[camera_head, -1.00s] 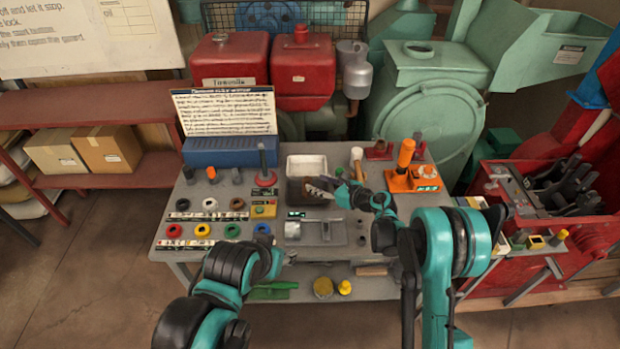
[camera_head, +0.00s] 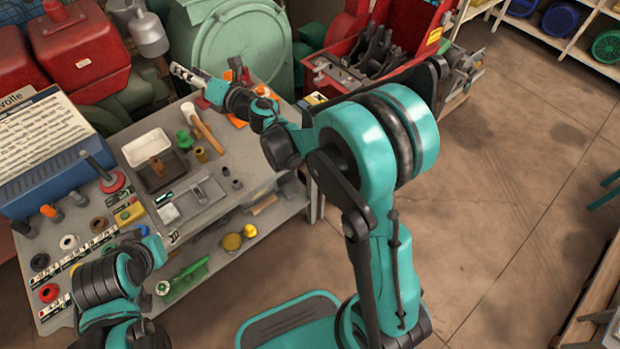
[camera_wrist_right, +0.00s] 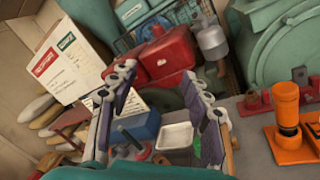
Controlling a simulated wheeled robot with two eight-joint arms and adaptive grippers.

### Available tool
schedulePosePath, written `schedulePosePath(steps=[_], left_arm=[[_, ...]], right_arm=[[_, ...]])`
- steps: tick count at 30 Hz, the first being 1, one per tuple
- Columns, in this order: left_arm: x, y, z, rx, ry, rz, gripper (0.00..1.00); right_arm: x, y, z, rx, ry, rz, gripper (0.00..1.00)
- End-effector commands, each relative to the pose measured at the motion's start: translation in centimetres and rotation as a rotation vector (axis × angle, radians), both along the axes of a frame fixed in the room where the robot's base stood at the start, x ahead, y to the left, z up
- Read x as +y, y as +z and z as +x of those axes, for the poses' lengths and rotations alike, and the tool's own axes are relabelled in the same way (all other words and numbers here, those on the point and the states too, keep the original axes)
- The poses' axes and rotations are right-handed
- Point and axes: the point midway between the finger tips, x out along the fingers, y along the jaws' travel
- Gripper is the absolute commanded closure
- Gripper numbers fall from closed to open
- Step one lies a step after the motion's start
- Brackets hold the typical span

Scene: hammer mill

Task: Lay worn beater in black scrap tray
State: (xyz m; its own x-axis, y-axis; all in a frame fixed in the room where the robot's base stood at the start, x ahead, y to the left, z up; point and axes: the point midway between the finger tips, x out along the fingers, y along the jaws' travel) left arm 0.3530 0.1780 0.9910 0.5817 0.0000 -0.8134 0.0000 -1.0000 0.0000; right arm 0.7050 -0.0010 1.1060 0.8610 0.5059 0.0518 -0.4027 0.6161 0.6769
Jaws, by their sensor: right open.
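The black scrap tray (camera_head: 170,184) is on the workbench, just in front of a white tray (camera_head: 146,143). A small rusty-brown piece (camera_head: 158,166), which looks like the worn beater, lies in the black tray near its back edge. My right gripper (camera_head: 188,76) is out past the bench's back right side, well clear of both trays. In the right wrist view my right gripper (camera_wrist_right: 159,88) has its fingers wide apart with nothing between them. The white tray shows beyond the fingers there. My left arm is at the lower left, and its gripper does not show.
A hammer (camera_head: 205,132), a green knob-like part (camera_head: 184,139) and a grey metal fixture (camera_head: 192,199) are beside the trays. A red machine (camera_head: 335,72) with dark beaters stands right of the bench. Floor at the right is open.

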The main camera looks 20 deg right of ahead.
Motion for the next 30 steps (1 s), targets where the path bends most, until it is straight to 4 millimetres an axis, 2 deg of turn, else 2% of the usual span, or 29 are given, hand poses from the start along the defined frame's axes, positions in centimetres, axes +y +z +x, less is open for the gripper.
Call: schedulePosePath(steps=[1, 3, 6, 8, 9, 11, 12, 16, 18, 21, 25, 30], left_arm=[[0.0, 0.0, 0.0, 0.0, 0.0, 0.0, 0.55], [0.0, 0.0, 0.0, 0.0, 0.0, 0.0, 0.55], [0.0, 0.0, 0.0, 0.0, 0.0, 0.0, 0.55], [0.0, 0.0, 0.0, 0.0, 0.0, 0.0, 0.55], [0.0, 0.0, 0.0, 0.0, 0.0, 0.0, 0.55], [0.0, 0.0, 0.0, 0.0, 0.0, 0.0, 0.55], [0.0, 0.0, 0.0, 0.0, 0.0, 0.0, 0.55], [0.0, 0.0, 0.0, 0.0, 0.0, 0.0, 0.55], [0.0, 0.0, 0.0, 0.0, 0.0, 0.0, 0.55], [0.0, 0.0, 0.0, 0.0, 0.0, 0.0, 0.55], [0.0, 0.0, 0.0, 0.0, 0.0, 0.0, 0.55], [0.0, 0.0, 0.0, 0.0, 0.0, 0.0, 0.55]], right_arm=[[-2.8, 2.5, -0.8, 0.052, -0.091, 0.14, 0.51], [-7.0, 4.9, -2.0, 0.136, -0.223, 0.362, 0.51], [-12.6, 6.1, -5.0, 0.265, -0.404, 0.682, 0.51], [-15.6, 5.7, -7.4, 0.346, -0.511, 0.873, 0.51], [-17.3, 5.0, -9.3, 0.401, -0.58, 0.999, 0.51], [-19.4, 3.3, -12.4, 0.489, -0.686, 1.188, 0.51], [-20.4, 1.9, -14.7, 0.549, -0.755, 1.312, 0.51], [-21.5, -3.5, -22.7, 0.749, -0.977, 1.679, 0.51], [-20.9, -6.2, -26.6, 0.848, -1.082, 1.836, 0.51], [-19.6, -9.1, -31.1, 0.967, -1.204, 1.999, 0.51], [-18.2, -11.1, -34.4, 1.059, -1.299, 2.107, 0.51], [-17.7, -11.6, -35.3, 1.089, -1.328, 2.138, 0.51]])
